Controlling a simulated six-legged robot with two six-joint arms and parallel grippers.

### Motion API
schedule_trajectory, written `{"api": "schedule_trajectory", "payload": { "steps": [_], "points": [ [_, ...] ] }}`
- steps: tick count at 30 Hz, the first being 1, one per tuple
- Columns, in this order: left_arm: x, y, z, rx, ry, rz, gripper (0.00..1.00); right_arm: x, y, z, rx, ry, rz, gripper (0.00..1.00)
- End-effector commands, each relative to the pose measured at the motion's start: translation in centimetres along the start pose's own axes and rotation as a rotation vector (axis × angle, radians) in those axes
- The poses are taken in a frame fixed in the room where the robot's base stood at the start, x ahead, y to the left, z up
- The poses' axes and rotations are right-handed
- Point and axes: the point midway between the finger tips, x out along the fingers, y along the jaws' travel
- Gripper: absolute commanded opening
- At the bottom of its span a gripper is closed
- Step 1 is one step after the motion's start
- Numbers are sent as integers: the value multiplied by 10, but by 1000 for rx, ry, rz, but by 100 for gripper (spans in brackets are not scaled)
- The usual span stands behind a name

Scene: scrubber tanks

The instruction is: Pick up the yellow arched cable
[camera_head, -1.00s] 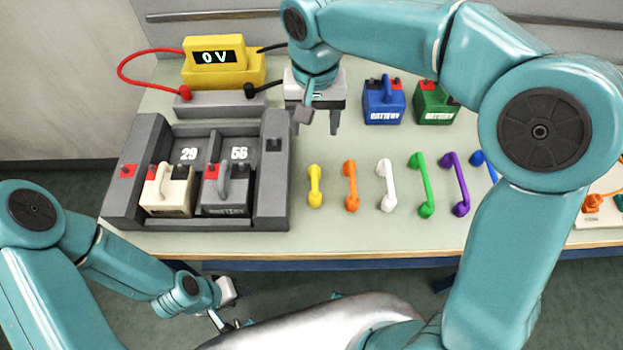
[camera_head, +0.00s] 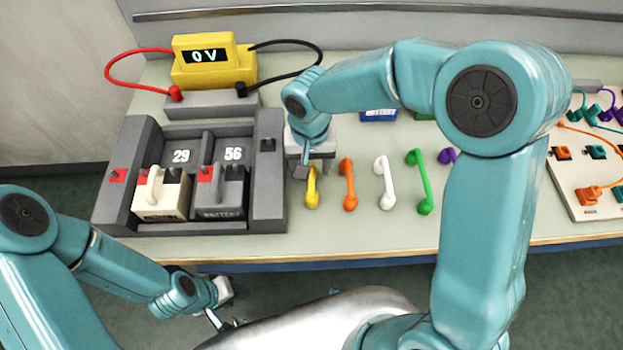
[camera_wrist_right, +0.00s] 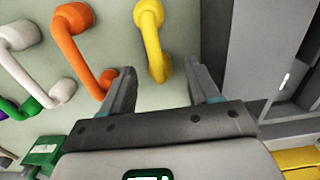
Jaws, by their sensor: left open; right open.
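The yellow arched cable (camera_head: 311,187) lies on the table at the left end of a row of coloured arched cables. In the right wrist view the yellow cable (camera_wrist_right: 151,38) is in front of the jaws, its near end showing in the gap between the fingertips. My right gripper (camera_wrist_right: 160,76) is open and empty. In the head view my right gripper (camera_head: 311,170) is over the far end of the yellow cable, which it partly hides. My left gripper (camera_head: 224,306) is open and empty, low at the left, off the table's front edge.
An orange cable (camera_head: 347,184) lies close to the right, then white (camera_head: 385,183) and green (camera_head: 419,182) ones. The grey battery tray (camera_head: 272,195) stands close on the left. A yellow meter (camera_head: 214,68) reads 0 V at the back. A connector board (camera_head: 570,185) is at the right.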

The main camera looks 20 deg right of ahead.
Motion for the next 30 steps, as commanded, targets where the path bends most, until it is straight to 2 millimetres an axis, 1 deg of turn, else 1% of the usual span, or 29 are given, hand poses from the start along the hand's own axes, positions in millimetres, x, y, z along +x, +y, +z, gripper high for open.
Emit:
{"api": "schedule_trajectory", "payload": {
  "steps": [1, 3, 6, 13, 14, 15, 17, 18, 19, 20, 27, 30],
  "points": [
    [-4, 1, 0, 0, 0, 0, 43, 8, 3, 1, 0, -4, 3, 61],
    [-4, 1, 0, 0, 0, 0, 43, 19, 2, 1, 1, -4, 2, 61],
    [-4, 2, 0, 0, 0, 0, 43, 29, 2, 0, -1, -2, 1, 61],
    [-4, 1, 0, 0, 0, 0, 43, 31, 2, 0, 0, 0, -1, 61],
    [-4, 1, 0, 0, 0, 0, 43, 31, 2, 0, 0, 0, -1, 57],
    [-4, 1, 0, 0, 0, 0, 43, 31, 2, 0, 0, 0, -1, 44],
    [-4, 1, 0, 0, 0, 0, 43, 31, 2, 0, 0, 0, -1, 25],
    [-4, 1, 0, 0, 0, 0, 43, 31, 2, 0, 0, 0, -1, 12],
    [-4, 1, 0, 0, 0, 0, 43, 31, 2, 0, 0, 0, -1, 2],
    [-4, 1, 0, 0, 0, 0, 43, 31, 2, 0, 0, 0, -1, 0],
    [-4, 1, 0, 0, 0, 0, 43, 31, 2, 0, 0, 0, -1, 0],
    [-4, 1, 0, 0, 0, 0, 43, 27, 2, -1, 0, 1, -1, 0]
  ]
}}
